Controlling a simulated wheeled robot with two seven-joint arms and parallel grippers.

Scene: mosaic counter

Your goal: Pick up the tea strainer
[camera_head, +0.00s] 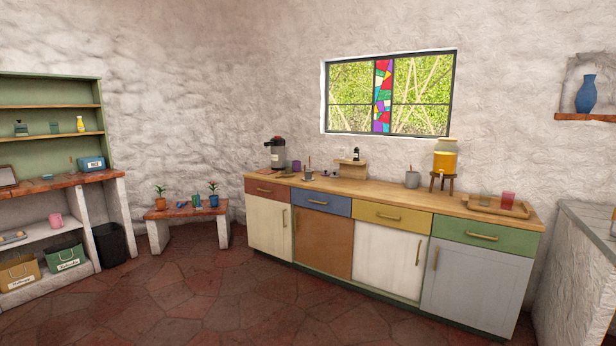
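I cannot pick out a tea strainer with certainty; the small items on the counter are too tiny to tell. The wooden counter top (385,193) stands along the far wall. At its left are a dark cylindrical dispenser (278,153), a purple cup (296,166) and a small cup (308,174) on a dark saucer. A light wooden rack or box (350,169) with small things on it stands near the middle. Neither of my grippers is in view.
An orange drink dispenser (445,160) sits on a wooden stand. A wooden tray (482,209) holds glasses at the right. A low bench (185,212) with plants, a black bin (110,244) and shelving stand left. The stone floor (200,290) before the counter is clear.

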